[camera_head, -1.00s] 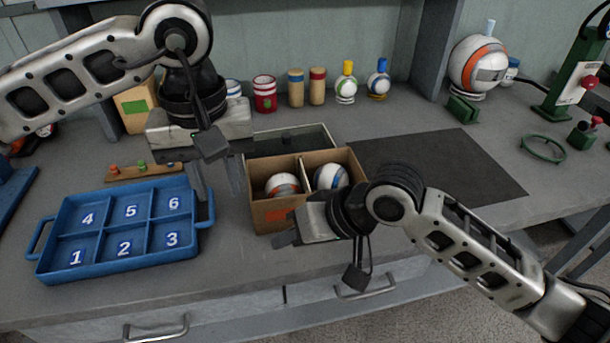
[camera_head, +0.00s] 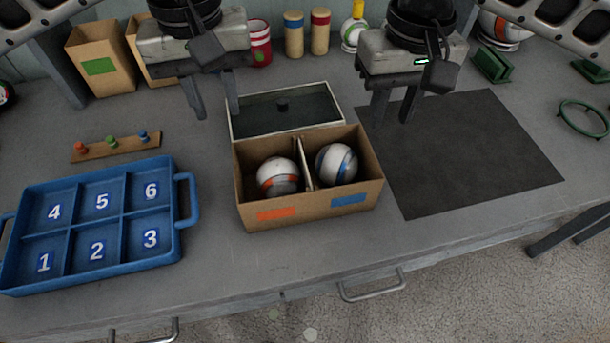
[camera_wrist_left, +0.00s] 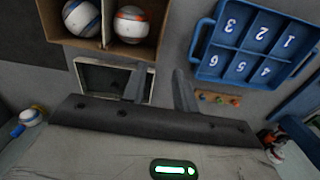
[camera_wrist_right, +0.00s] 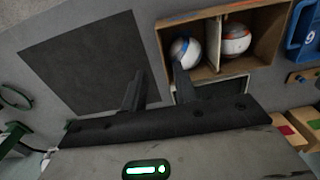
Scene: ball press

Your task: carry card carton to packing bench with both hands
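The brown card carton (camera_head: 310,208) stands on the grey bench in the head view, with a divider and two balls inside. The left ball (camera_head: 278,176) is white with orange; the right ball (camera_head: 337,163) is white with blue. My left gripper (camera_head: 214,112) is open and empty, behind and left of the carton. My right gripper (camera_head: 393,115) is open and empty, behind and right of it. The carton also shows in the left wrist view (camera_wrist_left: 148,50) and the right wrist view (camera_wrist_right: 262,72), apart from the fingers.
A grey-framed dark tray (camera_head: 285,110) lies right behind the carton. A blue numbered tray (camera_head: 122,222) stands at left. A dark mat (camera_head: 475,150) lies bare at right. A strip with coloured pegs (camera_head: 115,146) and small cartons (camera_head: 97,68) are further back left.

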